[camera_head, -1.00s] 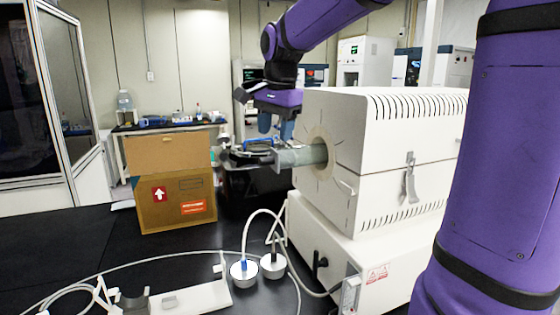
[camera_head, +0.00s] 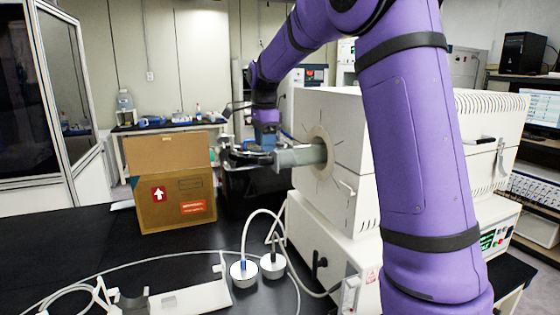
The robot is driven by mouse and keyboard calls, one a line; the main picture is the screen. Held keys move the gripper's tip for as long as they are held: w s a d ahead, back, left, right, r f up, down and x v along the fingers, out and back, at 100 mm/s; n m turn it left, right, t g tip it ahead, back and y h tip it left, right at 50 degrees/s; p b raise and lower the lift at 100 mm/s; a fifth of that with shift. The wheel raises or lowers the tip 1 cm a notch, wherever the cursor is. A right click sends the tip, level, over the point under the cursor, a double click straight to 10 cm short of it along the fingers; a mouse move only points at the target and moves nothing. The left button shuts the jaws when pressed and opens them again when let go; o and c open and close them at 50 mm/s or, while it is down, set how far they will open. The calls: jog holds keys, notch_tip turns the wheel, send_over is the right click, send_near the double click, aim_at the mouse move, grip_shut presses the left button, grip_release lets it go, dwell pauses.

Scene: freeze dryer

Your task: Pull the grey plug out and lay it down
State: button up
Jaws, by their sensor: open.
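A grey-green tube (camera_head: 302,155) sticks out to the left from the round port of the white furnace (camera_head: 330,205). A dark metal clamp or flange (camera_head: 248,156) sits at its outer end. I cannot clearly single out the grey plug there; it may be hidden by this fitting or my gripper. My gripper (camera_head: 266,143) points down just above the tube's outer end. It is open, though its fingers are small and partly merge with the fitting, so I cannot tell whether they touch it. Two round pale pieces with cables, one with a blue top (camera_head: 244,272) and one with a dark top (camera_head: 272,265), stand on the bench.
A cardboard box (camera_head: 176,200) stands behind on the black bench (camera_head: 60,250). A white bracket (camera_head: 195,298) and loose white cables lie at the front. The bench at the left is mostly clear. My purple arm hides much of the furnace.

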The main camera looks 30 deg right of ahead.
aim_at(265, 163)
jog(key=shift+f, duration=3.25)
grip_shut()
jog(key=w+a, duration=0.2)
jog(key=a, duration=0.7)
jog(key=shift+a, duration=0.15)
jog(key=shift+s, duration=0.1)
jog(key=s+a, duration=0.4)
jog(key=s, duration=0.1)
